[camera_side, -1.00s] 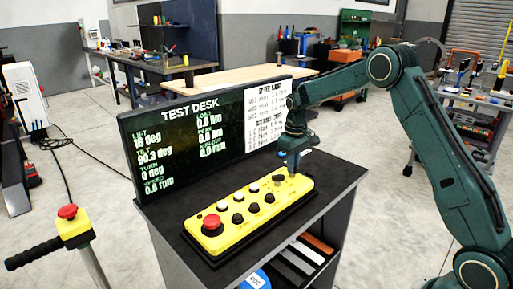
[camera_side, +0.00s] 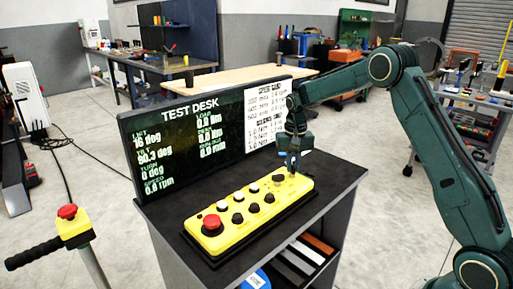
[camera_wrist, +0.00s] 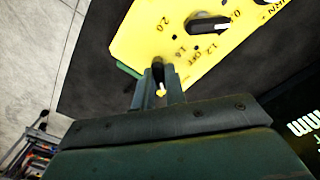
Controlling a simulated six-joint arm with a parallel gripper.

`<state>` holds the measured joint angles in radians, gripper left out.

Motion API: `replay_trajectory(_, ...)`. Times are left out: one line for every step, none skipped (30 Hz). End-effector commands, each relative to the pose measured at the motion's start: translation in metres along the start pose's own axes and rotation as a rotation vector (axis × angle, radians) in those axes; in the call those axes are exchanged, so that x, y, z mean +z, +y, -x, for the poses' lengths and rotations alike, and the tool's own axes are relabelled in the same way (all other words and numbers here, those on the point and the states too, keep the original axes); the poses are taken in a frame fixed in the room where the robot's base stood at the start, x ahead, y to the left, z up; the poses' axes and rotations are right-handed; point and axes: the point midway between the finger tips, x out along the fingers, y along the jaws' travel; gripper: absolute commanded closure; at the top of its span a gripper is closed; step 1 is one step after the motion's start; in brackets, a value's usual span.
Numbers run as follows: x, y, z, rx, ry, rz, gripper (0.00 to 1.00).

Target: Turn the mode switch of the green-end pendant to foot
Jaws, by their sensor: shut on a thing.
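The yellow pendant (camera_side: 225,225) lies on the dark desk top in the side view, with a red mushroom button, several black knobs and pale buttons. In the wrist view its yellow face (camera_wrist: 150,38) fills the upper middle, with a green edge (camera_wrist: 127,69) at its near end. My gripper (camera_side: 292,172) is at the pendant's far right end. In the wrist view my gripper (camera_wrist: 157,82) is shut on a small dark switch knob (camera_wrist: 158,70) with a pale tip, beside the green end. The fingers hide most of the knob, and its label is not readable.
Another black knob (camera_wrist: 208,25) with a white pointer sits nearby on the panel, among printed numbers and OFF. The TEST DESK screen (camera_side: 180,150) stands upright behind the pendant. Bare desk top (camera_side: 335,180) lies right of the pendant.

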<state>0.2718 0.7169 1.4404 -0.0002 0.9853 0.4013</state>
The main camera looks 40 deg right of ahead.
Motion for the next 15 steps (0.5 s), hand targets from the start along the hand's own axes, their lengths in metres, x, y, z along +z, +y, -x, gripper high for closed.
replay_trajectory(-0.0008,-0.0003,0.0010,-0.001,0.003,-0.042,1.00)
replay_trajectory(-0.0008,-0.0003,0.0010,-0.002,0.004,-0.069,1.00)
replay_trajectory(-0.0009,-0.0003,0.0010,-0.002,0.004,-0.104,1.00)
replay_trajectory(-0.0009,-0.0003,0.0010,-0.002,0.004,-0.130,1.00)
replay_trajectory(-0.0009,-0.0003,0.0010,-0.002,0.004,-0.155,1.00)
replay_trajectory(-0.0009,-0.0003,0.0010,-0.002,0.004,-0.186,1.00)
replay_trajectory(-0.0009,-0.0003,0.0010,-0.002,0.004,-0.207,1.00)
replay_trajectory(-0.0009,-0.0003,0.0011,-0.002,0.004,-0.228,1.00)
replay_trajectory(-0.0010,-0.0003,0.0011,-0.002,0.004,-0.254,1.00)
replay_trajectory(-0.0010,-0.0003,0.0011,-0.002,0.004,-0.273,1.00)
replay_trajectory(-0.0010,-0.0003,0.0011,-0.002,0.004,-0.288,1.00)
replay_trajectory(-0.0010,-0.0003,0.0011,-0.002,0.004,-0.309,1.00)
replay_trajectory(-0.0010,-0.0003,0.0011,-0.002,0.004,-0.322,1.00)
replay_trajectory(-0.0010,-0.0002,0.0011,-0.002,0.004,-0.335,1.00)
replay_trajectory(-0.0011,-0.0002,0.0012,-0.002,0.004,-0.348,1.00)
